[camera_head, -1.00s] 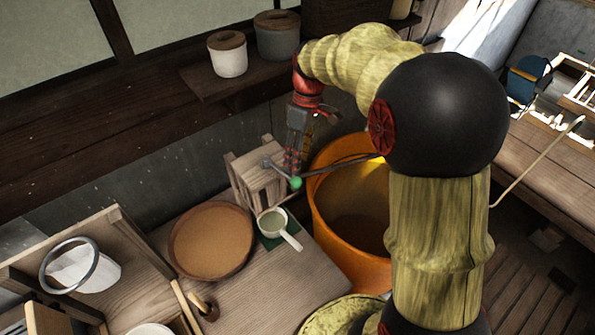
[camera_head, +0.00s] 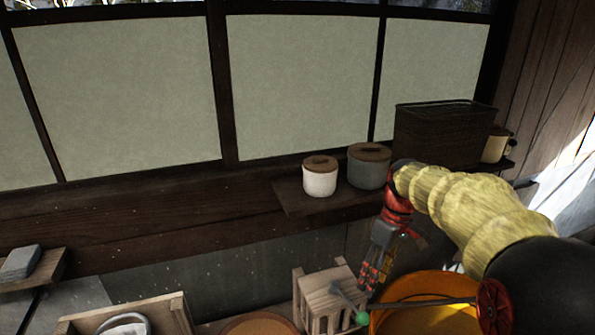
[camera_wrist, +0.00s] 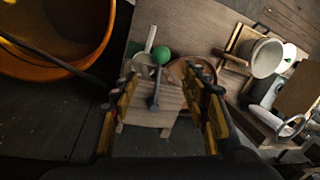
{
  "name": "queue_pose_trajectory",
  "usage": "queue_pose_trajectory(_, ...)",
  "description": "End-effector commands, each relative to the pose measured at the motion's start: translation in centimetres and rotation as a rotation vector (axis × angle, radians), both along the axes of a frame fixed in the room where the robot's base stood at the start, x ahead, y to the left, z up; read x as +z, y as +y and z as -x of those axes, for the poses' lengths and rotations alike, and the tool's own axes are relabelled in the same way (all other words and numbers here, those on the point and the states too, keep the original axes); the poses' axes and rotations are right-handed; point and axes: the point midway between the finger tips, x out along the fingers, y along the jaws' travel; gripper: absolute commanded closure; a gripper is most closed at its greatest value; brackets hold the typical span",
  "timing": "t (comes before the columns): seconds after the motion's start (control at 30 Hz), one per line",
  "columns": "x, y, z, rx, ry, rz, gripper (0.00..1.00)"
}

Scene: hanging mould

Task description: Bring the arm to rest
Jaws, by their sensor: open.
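My gripper (camera_head: 372,278) hangs fingers down at the end of my bamboo-coloured arm, above and beside a small slatted wooden stand (camera_head: 318,300). In the wrist view my gripper (camera_wrist: 160,95) has its two fingers well apart, with nothing held between them. A dark rod with a green ball (camera_head: 361,318) shows by the stand, below the fingertips in the head view. In the wrist view the green ball (camera_wrist: 161,55) appears beyond and between the fingers, over the wooden surface. I cannot tell whether the fingers touch the rod.
An orange tub (camera_head: 425,287) stands right of the stand, under my arm. A shelf above holds a white lidded jar (camera_head: 320,180), a grey lidded jar (camera_head: 367,170) and a dark basket (camera_head: 440,138). A round brown tray (camera_head: 262,325) is at the lower edge.

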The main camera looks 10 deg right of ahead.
Motion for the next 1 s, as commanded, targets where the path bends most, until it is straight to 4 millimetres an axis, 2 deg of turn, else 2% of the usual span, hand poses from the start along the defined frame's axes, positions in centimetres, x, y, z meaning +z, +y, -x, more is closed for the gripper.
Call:
queue_pose_trajectory(0.17, -0.7, -0.4, -0.6, -0.127, -0.008, 0.027, 0.54)
queue_pose_trajectory(0.27, -2.4, -0.5, 0.3, -0.234, 0.007, 0.049, 0.54)
queue_pose_trajectory(0.37, -3.0, -0.5, 1.7, -0.338, -0.001, 0.075, 0.54)
queue_pose_trajectory(0.57, -4.6, 0.8, 5.7, -0.509, -0.068, 0.117, 0.54)
queue_pose_trajectory(0.7, -6.2, 2.2, 9.3, -0.606, -0.148, 0.131, 0.54)
queue_pose_trajectory(1.0, -10.5, 5.1, 16.8, -0.683, -0.337, 0.109, 0.54)
